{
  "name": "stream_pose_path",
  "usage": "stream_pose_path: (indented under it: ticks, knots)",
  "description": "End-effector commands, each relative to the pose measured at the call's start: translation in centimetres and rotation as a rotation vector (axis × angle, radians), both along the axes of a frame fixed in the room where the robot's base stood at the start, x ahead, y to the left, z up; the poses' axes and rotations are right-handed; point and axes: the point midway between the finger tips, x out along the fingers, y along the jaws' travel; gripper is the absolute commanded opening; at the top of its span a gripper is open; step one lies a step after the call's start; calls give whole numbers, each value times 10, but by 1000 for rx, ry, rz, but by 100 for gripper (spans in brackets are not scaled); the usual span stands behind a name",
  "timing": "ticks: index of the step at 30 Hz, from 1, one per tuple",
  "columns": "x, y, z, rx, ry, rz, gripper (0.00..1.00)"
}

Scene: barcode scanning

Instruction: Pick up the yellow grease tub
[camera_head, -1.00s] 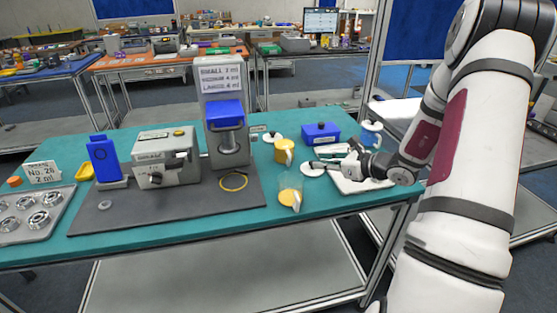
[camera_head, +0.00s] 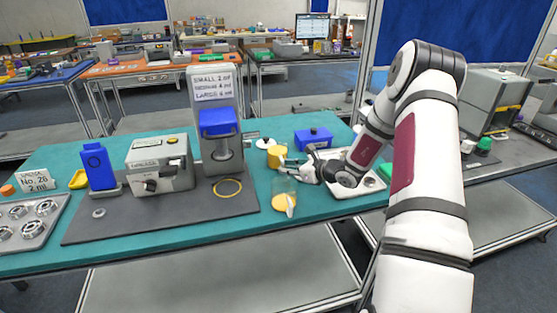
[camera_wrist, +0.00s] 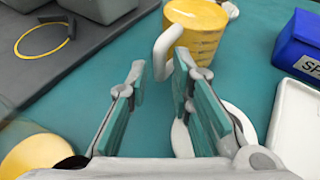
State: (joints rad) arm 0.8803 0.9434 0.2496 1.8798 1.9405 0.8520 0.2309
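My gripper (camera_head: 292,169) is just right of and nearer than the tub. In the wrist view my gripper (camera_wrist: 160,78) is open with nothing held. The handle lies just ahead of the gap between the green-padded fingers. Whether a finger touches it I cannot tell.
A clear cup with a yellow base (camera_head: 285,198) stands close in front of my gripper. A blue box (camera_head: 314,138) and a white tray (camera_head: 345,190) are to the right. A white disc (camera_wrist: 183,140) lies beneath the right finger. A grey mat with machines fills the left.

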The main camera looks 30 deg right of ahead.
Motion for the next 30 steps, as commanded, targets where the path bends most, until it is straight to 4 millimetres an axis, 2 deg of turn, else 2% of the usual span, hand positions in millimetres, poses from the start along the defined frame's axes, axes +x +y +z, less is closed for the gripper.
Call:
stream_pose_path:
  ticks: [4,11,12,15,30]
  knots:
    - [12,4,-5,-1,1,0,21]
    - [14,4,-6,-1,1,-1,21]
    - [14,4,-6,-2,1,-1,18]
    - [14,4,-6,-2,1,-1,0]
    - [14,4,-3,-1,-2,1,0]
